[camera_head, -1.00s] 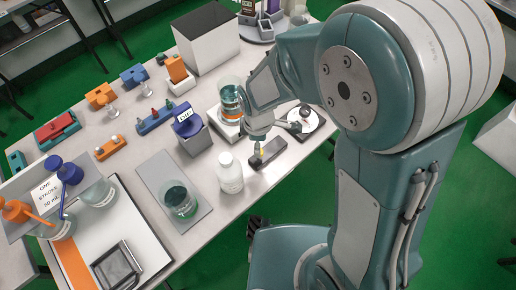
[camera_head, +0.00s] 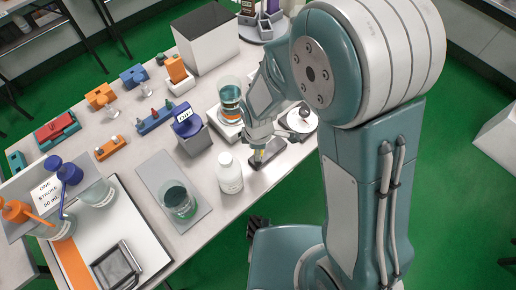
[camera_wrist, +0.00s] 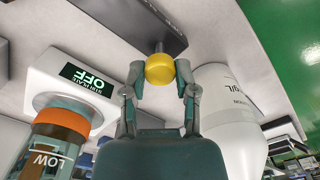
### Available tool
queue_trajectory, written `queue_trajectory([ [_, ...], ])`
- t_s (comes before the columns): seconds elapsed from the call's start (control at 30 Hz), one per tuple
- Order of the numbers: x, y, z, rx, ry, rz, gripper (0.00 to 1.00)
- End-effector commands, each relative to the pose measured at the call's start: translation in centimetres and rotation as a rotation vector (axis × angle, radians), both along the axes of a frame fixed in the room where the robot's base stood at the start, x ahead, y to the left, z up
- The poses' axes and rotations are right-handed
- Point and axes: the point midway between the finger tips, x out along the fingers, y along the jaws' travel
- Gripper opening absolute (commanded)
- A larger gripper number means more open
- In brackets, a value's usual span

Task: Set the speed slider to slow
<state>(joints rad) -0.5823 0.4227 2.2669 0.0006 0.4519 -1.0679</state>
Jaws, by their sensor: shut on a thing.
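The speed slider is a dark bar-shaped base (camera_head: 272,153) on the bench, with a yellow knob (camera_wrist: 160,69) on a short post. In the wrist view the base (camera_wrist: 125,18) runs across the top and the knob stands near its right end. My gripper (camera_wrist: 160,78) is shut on the yellow knob, one finger on each side. In the head view my gripper (camera_head: 258,148) reaches down over the left part of the slider and hides much of the knob. I cannot read any slow marking on the slider.
A white bottle (camera_head: 230,173) stands close to the left of the slider. A white stir plate reading OFF (camera_wrist: 85,76) carries an orange-banded beaker (camera_wrist: 60,125) on the other side. A round white device (camera_head: 300,121) sits behind right. Bench edge is close in front.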

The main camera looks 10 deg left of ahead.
Motion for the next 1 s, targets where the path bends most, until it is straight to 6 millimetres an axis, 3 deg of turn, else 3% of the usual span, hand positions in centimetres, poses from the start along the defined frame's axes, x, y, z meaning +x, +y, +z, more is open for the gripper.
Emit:
queue_trajectory([
  [0.33,2.9,-2.4,-0.1,0.0,-0.001,-0.004,0.0],
  [0.63,3.0,-2.6,-0.1,0.0,0.0,0.001,0.0],
  [0.67,3.0,-2.6,-0.1,0.0,0.0,0.001,0.47],
  [0.7,3.0,-2.6,-0.1,0.0,0.0,0.001,0.65],
  [0.73,3.0,-2.6,-0.1,0.0,0.0,0.001,0.73],
  [1.0,3.0,-2.6,-0.1,0.0,0.0,0.0,0.73],
])
